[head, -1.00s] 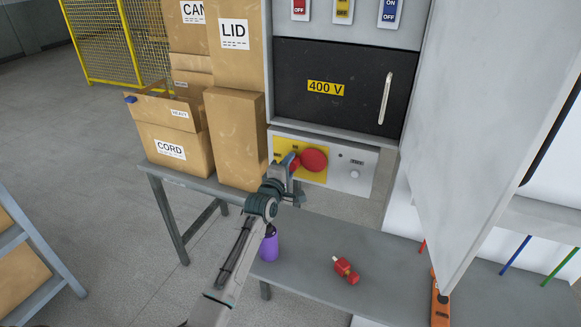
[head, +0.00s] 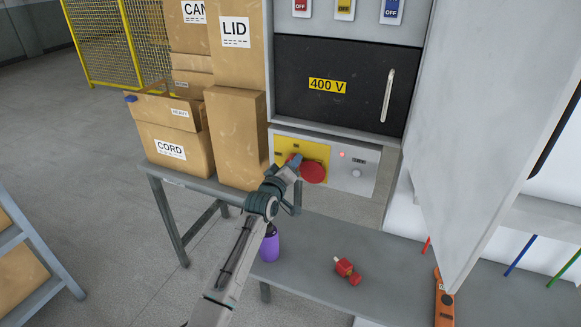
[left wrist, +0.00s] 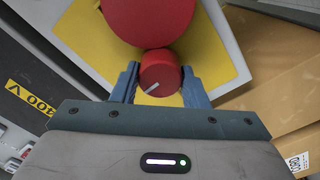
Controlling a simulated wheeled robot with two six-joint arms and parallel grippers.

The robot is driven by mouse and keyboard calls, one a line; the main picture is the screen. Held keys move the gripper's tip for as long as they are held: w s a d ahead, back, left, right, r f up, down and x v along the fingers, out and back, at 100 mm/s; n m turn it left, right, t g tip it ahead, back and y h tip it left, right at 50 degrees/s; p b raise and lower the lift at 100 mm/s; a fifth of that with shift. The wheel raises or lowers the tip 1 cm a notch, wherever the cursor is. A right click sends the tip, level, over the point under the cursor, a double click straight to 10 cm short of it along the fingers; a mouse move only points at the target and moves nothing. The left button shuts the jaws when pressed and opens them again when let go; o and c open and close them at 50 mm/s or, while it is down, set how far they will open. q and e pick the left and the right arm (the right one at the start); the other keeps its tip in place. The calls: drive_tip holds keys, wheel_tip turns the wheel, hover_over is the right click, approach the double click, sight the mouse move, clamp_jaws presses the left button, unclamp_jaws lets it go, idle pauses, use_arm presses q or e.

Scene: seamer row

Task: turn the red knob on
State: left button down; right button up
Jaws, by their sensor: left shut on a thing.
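The red knob (left wrist: 160,70) shows in the left wrist view as a small red cylinder with a pale pointer line, slanted down to the left. It sits on a yellow plate (left wrist: 85,35) beside a large round red part (left wrist: 150,18). My left gripper (left wrist: 160,88) is shut on the knob, one blue finger on each side. In the head view my left gripper (head: 295,163) is at the yellow plate and mostly hides the knob. The large red part (head: 314,172) shows just right of it. A small lamp (head: 342,154) on the panel glows red. My right gripper is not in view.
A black 400 V door (head: 340,95) with a handle is above the panel. Cardboard boxes (head: 238,140) stand to the left. On the bench below are a purple bottle (head: 269,247) and a small red object (head: 347,271). A grey door panel (head: 480,120) stands at right.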

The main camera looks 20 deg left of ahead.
use_arm(q)
drive_tip(key=shift+f+m, duration=0.15)
drive_tip(key=shift+m, duration=0.15)
idle(0.4)
drive_tip(key=c, duration=0.8)
unclamp_jaws()
drive_tip(key=shift+c, duration=0.2)
drive_tip(key=s+b, duration=0.2)
drive_tip(key=s, duration=0.9)
drive_tip(key=shift+a+b, duration=0.2)
drive_tip(key=shift+b, duration=0.2)
drive_tip(key=shift+w, duration=0.1)
